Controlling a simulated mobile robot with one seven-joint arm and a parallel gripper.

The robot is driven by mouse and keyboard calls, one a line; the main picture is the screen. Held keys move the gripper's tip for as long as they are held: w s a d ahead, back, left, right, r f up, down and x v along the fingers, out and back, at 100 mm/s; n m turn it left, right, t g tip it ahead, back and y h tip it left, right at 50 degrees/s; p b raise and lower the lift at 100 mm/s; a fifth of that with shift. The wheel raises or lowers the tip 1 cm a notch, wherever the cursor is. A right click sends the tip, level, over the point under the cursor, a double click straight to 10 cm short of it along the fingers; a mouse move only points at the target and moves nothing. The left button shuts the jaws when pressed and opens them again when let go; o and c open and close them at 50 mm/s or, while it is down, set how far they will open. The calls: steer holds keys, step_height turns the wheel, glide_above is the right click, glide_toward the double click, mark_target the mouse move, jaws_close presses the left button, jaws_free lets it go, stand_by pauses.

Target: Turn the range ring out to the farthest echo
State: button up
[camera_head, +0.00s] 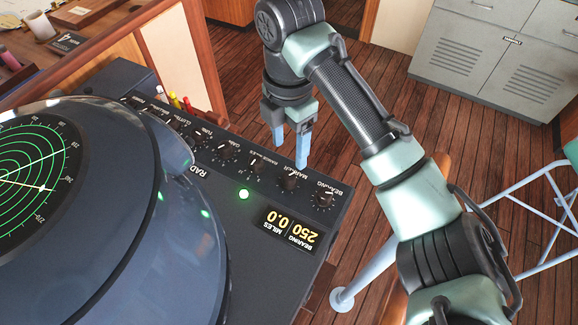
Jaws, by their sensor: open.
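The radar scope (30,165) shows green rings, a bright sweep line and a white spot; its left part is cut off. The radar panel (225,195) has a row of small black knobs along its far edge. Their labels are upside down; the marker knob (288,183) and the bearing knob (324,200) are at the right end. A lit readout (290,228) shows bearing 250 and miles 0.0. My gripper (290,145) is open and empty, its two blue fingers pointing down, just beyond the panel's far edge near the marker knob. It appears apart from the knobs.
A green lamp (243,194) glows on the panel. Coloured pens (180,101) stand behind the far knobs. A wooden desk with a mug (39,26) is at upper left. A grey cabinet (480,60) and a stool (535,215) are at right, with bare plank floor between.

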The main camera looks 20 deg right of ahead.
mark_target(289, 176)
step_height(289, 176, down, 9)
steer(key=shift+f+p, duration=0.1)
steer(key=shift+p, duration=0.55)
jaws_close()
